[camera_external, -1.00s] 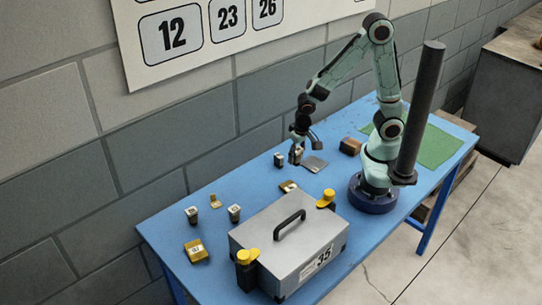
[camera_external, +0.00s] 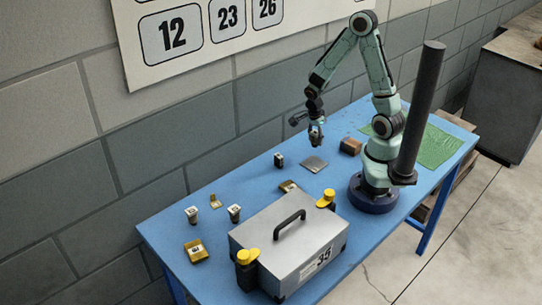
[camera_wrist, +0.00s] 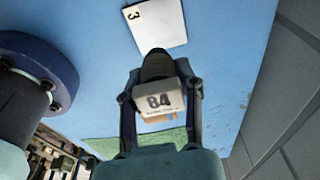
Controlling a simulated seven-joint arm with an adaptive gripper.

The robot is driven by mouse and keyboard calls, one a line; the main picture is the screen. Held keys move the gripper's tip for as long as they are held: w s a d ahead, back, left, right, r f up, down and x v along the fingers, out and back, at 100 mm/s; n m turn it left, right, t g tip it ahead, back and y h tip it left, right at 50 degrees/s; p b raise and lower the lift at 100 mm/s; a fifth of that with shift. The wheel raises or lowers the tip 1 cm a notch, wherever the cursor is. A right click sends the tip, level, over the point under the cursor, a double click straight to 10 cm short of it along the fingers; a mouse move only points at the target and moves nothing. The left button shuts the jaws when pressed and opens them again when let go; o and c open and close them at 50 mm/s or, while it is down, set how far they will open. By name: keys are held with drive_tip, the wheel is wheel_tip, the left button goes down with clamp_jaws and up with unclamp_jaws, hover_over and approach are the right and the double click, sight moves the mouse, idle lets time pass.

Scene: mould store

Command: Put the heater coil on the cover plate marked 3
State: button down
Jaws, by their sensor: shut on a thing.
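The cover plate (camera_wrist: 163,25) is a flat pale square marked 3 at the top of the wrist view. In the outside view it is a grey square (camera_external: 314,164) on the blue table. My gripper (camera_external: 316,141) is shut on the heater coil, a small piece with a dark rounded end and a pale label reading 84 (camera_wrist: 160,101). My gripper holds the coil above the table, close to the plate; in the wrist view they are very near each other. The gap in height is hard to judge. The coil is mostly hidden by the fingers in the outside view.
A small dark block (camera_external: 279,160) stands left of the plate and a brown block (camera_external: 350,146) right of it. A large grey case (camera_external: 290,238) marked 35 stands in front. Several small yellow and pale pieces lie at left. A green mat (camera_external: 440,147) lies at right.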

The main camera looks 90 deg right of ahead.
sight(316, 162)
drive_tip(key=f, duration=0.3)
drive_tip(key=shift+s+d+f, duration=0.2)
drive_tip(key=shift+s+d, duration=0.05)
drive_tip(key=shift+s, duration=0.05)
drive_tip(key=shift+f, duration=2.3)
drive_tip(key=shift+f, duration=0.1)
drive_tip(key=c, duration=0.7)
unclamp_jaws()
